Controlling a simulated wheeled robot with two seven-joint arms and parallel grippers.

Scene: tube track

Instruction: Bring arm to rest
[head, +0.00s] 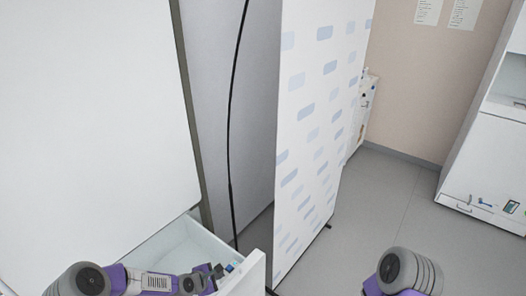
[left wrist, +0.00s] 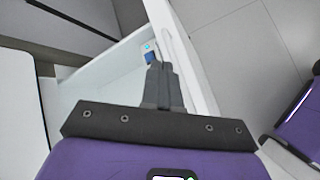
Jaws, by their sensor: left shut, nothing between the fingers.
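My left gripper (head: 226,271) is at the bottom left of the head view, over the front end of an open white drawer (head: 183,247). In the left wrist view its dark fingers (left wrist: 160,68) are together and empty, above the drawer close to its front panel (left wrist: 182,55). A small blue and white item (left wrist: 150,53) shows just beyond the fingertips; I cannot tell whether they touch it. My right arm (head: 405,271) shows at the bottom right of the head view, but its gripper is out of frame.
A tall white cabinet (head: 85,110) stands at the left. A black cable (head: 230,130) hangs beside it. A white screen with blue patches (head: 318,120) stands behind the drawer. Open grey floor (head: 385,205) lies to the right, before a white unit (head: 490,150).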

